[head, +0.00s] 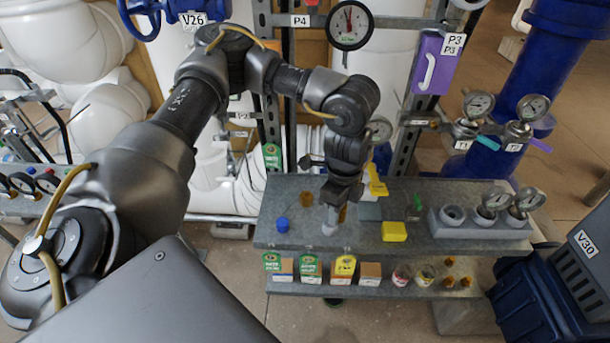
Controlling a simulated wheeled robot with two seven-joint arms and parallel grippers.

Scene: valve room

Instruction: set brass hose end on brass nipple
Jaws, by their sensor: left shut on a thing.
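My left gripper (331,222) points down over the grey bench top, just above its front middle. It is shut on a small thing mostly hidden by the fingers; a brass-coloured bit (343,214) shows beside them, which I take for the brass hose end. A small brass-brown piece (306,199) stands on the bench just left of the gripper; I cannot tell for sure whether it is the brass nipple. The two brass pieces look apart. My right gripper is not in view.
On the bench (400,247) stand a blue cap (282,225), a yellow block (394,231) and a grey block with sockets and gauges (480,223). A lower shelf holds boxes (310,268) and cups. A blue crate (545,300) stands at right.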

